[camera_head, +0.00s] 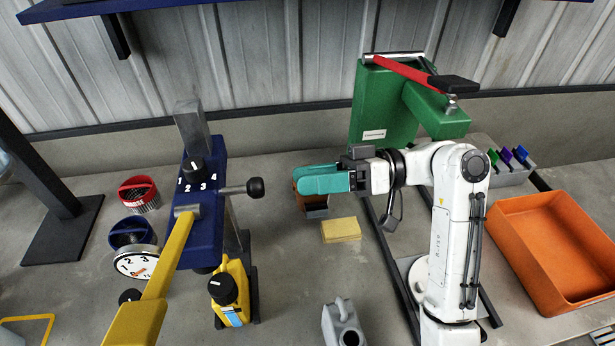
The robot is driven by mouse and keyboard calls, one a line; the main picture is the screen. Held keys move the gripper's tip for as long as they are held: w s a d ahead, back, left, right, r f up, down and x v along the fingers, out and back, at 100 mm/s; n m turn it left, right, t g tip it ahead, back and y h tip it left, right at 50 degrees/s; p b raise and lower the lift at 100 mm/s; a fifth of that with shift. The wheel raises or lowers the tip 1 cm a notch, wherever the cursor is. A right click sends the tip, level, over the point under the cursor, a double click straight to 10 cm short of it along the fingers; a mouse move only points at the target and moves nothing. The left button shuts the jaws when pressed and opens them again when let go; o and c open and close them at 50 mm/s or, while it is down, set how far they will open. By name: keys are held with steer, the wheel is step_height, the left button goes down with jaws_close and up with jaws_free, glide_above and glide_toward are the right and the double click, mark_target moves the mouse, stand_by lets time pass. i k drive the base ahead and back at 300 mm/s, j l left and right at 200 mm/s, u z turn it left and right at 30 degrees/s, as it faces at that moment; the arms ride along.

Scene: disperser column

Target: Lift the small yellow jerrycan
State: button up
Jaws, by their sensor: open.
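The small yellow jerrycan (234,296) stands at the lower centre left, just right of the blue dispenser column (200,230). It has a black cap and a blue patch low on its front. Its upper rear is partly hidden by the column. My gripper (298,181), with teal fingers, points left above the bench. It is open, up and to the right of the jerrycan and well apart from it. The fingers overlap in this view, so the gap between them is hard to see.
The column's yellow lever (170,262) and black-knobbed handle (240,190) stick out near the jerrycan. A brown-orange block (315,208) lies beyond my fingers, with a yellow sponge (341,229) nearby. A grey jerrycan (342,322) stands in front. An orange tray (545,275) sits right.

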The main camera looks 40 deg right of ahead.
mark_target(237, 313)
steer(key=k, duration=1)
